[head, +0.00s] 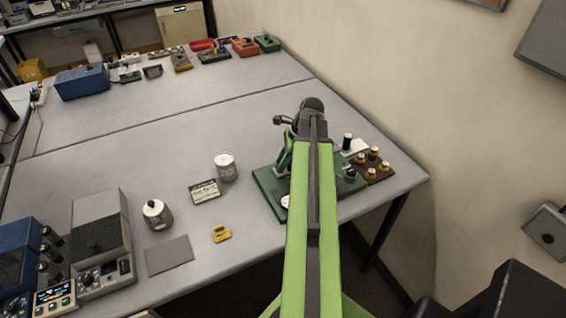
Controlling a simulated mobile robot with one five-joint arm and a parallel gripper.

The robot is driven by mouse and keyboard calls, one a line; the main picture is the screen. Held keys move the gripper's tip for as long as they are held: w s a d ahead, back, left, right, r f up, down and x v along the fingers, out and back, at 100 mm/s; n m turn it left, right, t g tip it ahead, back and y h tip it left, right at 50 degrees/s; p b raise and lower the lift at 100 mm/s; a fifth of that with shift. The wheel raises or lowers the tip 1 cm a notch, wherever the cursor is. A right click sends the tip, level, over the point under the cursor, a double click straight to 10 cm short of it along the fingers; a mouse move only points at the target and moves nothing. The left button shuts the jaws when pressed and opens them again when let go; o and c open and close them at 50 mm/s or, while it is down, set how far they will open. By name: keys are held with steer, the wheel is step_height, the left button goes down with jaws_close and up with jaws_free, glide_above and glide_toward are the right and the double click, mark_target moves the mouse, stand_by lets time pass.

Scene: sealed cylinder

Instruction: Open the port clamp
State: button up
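A green base plate (268,189) with an apparatus on it stands near the right end of the grey table. A grey-green upright (284,157) rises from its left part, and a small dark-ended fitting (283,120) shows above it. I cannot tell whether that fitting belongs to the apparatus or to my arm. My green arm reaches up across the middle of the plate and hides much of it. The port clamp cannot be made out. My gripper is not clearly visible behind the arm, so its jaws and any contact are hidden.
On the table (110,165) left of the plate are a white-topped can (225,168), a small labelled box (205,192), a lidded jar (157,214) and a yellow item (221,233). A brown block with several knobs (372,168) sits right. A wall borders the right side.

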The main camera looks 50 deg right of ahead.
jaws_close()
steer(key=shift+s, duration=0.1)
stand_by(1.0)
